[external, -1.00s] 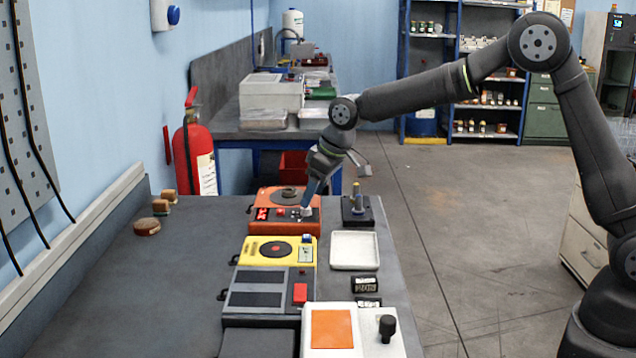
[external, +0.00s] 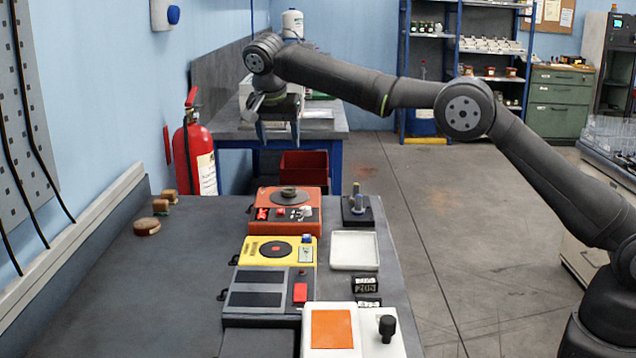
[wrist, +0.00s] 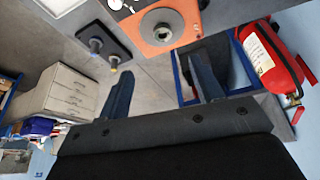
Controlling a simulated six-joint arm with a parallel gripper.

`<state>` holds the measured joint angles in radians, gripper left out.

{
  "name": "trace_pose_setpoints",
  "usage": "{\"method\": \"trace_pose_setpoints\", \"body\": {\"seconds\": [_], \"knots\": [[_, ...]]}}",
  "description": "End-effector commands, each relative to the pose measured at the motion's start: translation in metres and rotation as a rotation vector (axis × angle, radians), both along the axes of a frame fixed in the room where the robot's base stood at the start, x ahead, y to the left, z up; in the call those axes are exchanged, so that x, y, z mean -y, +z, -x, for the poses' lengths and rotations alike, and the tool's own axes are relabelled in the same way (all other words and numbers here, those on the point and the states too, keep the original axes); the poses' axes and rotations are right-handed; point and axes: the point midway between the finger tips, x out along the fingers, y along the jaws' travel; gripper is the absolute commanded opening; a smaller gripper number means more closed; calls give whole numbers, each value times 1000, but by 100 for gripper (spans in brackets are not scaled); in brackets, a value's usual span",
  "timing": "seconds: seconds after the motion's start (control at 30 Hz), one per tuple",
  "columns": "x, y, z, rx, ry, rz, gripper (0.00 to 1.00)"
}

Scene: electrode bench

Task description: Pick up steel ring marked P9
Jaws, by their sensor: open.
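A small grey metal ring (external: 289,190) sits on the dark round plate of the orange device (external: 313,205) at the far end of the bench. The ring also shows at the top of the wrist view (wrist: 162,29). No P9 marking is readable on it. My gripper (external: 279,128) is open and empty, fingers pointing down, raised well above the orange device. In the wrist view my gripper (wrist: 161,75) shows both fingers spread apart, with the ring visible beyond the gap between them.
A black stand with upright pegs (external: 357,210) is right of the orange device. A yellow device (external: 250,250), white tray (external: 354,251) and grey panel device (external: 270,287) lie nearer. A fire extinguisher (external: 196,150) hangs at the left wall. The left bench is mostly clear.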

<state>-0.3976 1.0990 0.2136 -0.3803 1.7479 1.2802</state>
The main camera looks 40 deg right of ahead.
Motion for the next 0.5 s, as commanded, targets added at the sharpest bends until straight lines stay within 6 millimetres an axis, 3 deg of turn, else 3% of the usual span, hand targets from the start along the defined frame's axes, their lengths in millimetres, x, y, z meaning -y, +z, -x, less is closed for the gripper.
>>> {"method": "trace_pose_setpoints", "body": {"seconds": [0.23, 0.5], "knots": [[3, -3, 0, 17, -86, 6, 61], [22, -53, -10, 15, -84, 6, 61]]}}
